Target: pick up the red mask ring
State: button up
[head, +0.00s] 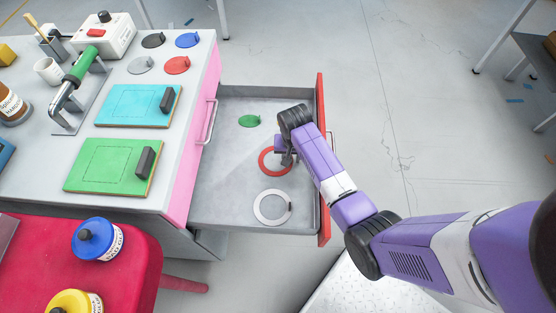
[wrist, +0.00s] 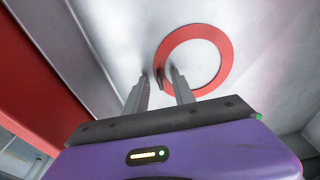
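The red mask ring (head: 262,168) lies flat on the floor of the open drawer (head: 225,195). In the wrist view the red ring (wrist: 229,56) lies ahead of my fingers, with a small dark tab (wrist: 160,79) at its near left edge. My gripper (wrist: 159,74) is open, its two fingers apart, with the tab showing between the fingertips. I cannot tell whether the fingers touch it. In the head view my gripper (head: 288,157) is over the ring and hides part of it.
A white ring (head: 259,210) and a green disc (head: 249,121) also lie in the drawer. The drawer's red front (head: 322,220) stands close to my arm. The workbench (head: 195,80) on the left holds boards and several coloured discs.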

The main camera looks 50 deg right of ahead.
grip_shut()
jog(key=shift+r, duration=0.1)
